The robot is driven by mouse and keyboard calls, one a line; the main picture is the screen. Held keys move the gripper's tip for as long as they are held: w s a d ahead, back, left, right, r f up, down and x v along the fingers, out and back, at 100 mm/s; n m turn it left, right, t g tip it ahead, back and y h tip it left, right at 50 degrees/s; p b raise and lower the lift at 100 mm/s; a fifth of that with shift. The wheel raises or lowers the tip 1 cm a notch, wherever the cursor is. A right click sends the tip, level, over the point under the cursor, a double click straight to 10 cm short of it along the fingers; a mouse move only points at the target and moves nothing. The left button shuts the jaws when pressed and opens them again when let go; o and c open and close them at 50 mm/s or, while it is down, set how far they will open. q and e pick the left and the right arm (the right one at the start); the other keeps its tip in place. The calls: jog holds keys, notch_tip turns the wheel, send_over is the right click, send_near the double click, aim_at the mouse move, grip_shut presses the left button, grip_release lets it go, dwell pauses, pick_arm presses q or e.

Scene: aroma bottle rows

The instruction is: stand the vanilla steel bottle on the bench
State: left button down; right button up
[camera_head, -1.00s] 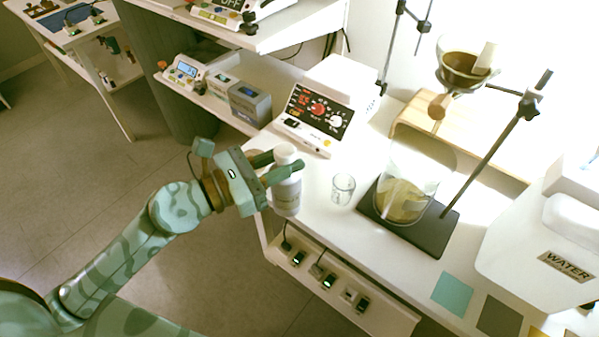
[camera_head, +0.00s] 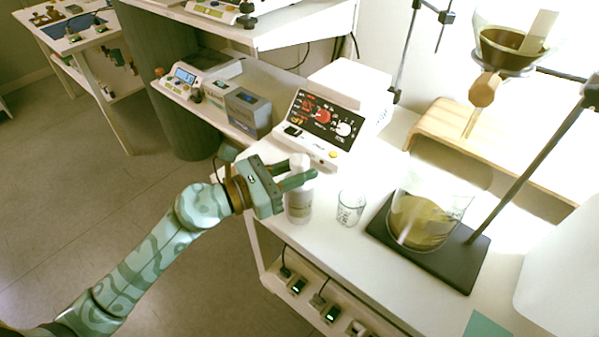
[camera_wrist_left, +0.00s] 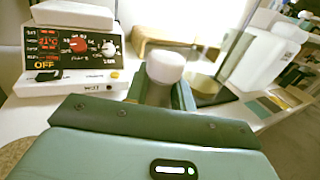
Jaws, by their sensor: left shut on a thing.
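The steel bottle (camera_head: 300,207) is pale and upright, with a rounded white cap. My left gripper (camera_head: 298,176) is shut around its upper part, with a finger on each side. My right gripper is not in view.
A small glass beaker (camera_head: 351,208) stands just right of the bottle. Further right a large glass vessel (camera_head: 425,222) sits on a black stand base (camera_head: 455,262). A hotplate-like device with a control panel (camera_head: 322,122) is behind. Bare bench lies in front of the beaker.

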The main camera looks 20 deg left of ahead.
pick_arm(q)
jog(key=c, duration=1.2)
grip_release()
jog(key=shift+s, duration=0.1)
jog(key=shift+r, duration=0.15)
jog(key=b+v, duration=0.1)
jog(key=v, duration=1.1)
